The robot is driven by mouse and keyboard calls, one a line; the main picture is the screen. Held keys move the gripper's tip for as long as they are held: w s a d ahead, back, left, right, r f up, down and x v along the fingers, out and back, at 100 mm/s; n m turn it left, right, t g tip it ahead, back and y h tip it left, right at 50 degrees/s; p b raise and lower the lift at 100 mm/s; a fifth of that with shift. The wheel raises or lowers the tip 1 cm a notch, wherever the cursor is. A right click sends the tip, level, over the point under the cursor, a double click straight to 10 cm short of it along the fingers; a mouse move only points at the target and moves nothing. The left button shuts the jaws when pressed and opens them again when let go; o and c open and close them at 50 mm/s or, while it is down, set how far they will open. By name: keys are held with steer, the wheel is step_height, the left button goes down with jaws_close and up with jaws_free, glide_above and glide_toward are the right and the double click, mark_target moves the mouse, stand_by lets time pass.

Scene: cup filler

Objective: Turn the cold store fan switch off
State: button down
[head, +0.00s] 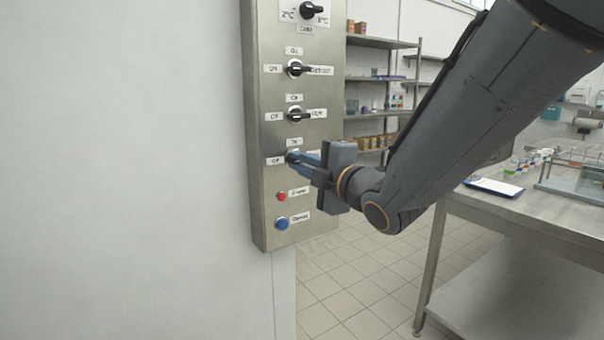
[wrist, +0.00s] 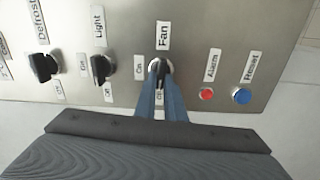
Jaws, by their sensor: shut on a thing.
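The fan switch (wrist: 162,67) is a dark rotary knob on the steel panel, under the "Fan" label (wrist: 163,35) in the wrist view. My gripper (wrist: 161,82) has its two blue fingers shut on the knob, one on each side. In the wrist view, the handle runs roughly up and down between the fingers, in line with the "Off" label (wrist: 159,98). The "On" label (wrist: 139,64) is to its left. The fingers partly hide the knob, so I cannot tell which end is its pointer. In the head view, my gripper (head: 301,158) reaches the panel from the right.
The light knob (wrist: 101,69) and defrost knob (wrist: 44,67) are to the left in the wrist view. The red alarm button (wrist: 206,94) and blue button (wrist: 242,96) are close on the right. A steel table (head: 520,210) stands right of the panel (head: 262,205).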

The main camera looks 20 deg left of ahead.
steer(key=shift+f+n+b, duration=0.1)
steer(key=shift+n+b, duration=0.45)
steer(key=shift+n, duration=0.15)
steer(key=c, duration=1.8)
jaws_free()
steer(key=shift+c, duration=0.2)
steer(key=v, duration=0.8)
steer(key=shift+b, duration=0.3)
